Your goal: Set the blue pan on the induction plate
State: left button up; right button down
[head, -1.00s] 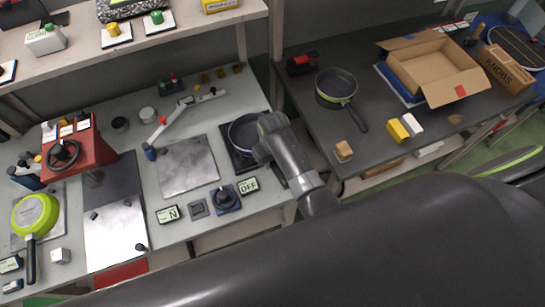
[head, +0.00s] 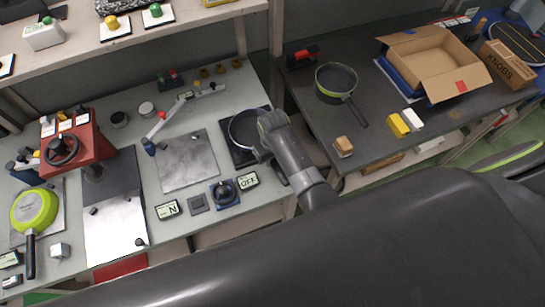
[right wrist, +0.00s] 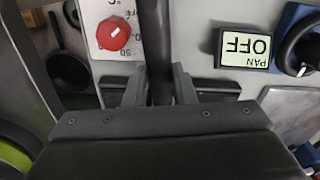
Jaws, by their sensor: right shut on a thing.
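The blue pan (head: 241,129), dark inside with a bluish rim, sits over the dark square induction plate (head: 238,156) at the right end of the left bench. I cannot tell whether its base touches the plate. My right gripper (head: 268,148) covers the pan's right side and handle in the head view. In the right wrist view the right gripper (right wrist: 158,88) is shut on the dark handle (right wrist: 156,45), with a finger on each side. My left gripper is not in view.
A PAN OFF display (head: 247,181) and a dark knob (head: 224,192) are in front of the plate. A steel plate (head: 187,160) lies to its left. A green pan (head: 35,210) is at far left. A dark pan (head: 336,80) and cardboard box (head: 435,65) stand on the right bench.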

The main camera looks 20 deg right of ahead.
jog(key=shift+s+f, duration=0.25)
jog(key=shift+f, duration=0.4)
jog(key=c, duration=1.6)
grip_release()
jog(key=o, duration=0.5)
jog(key=shift+w, duration=0.25)
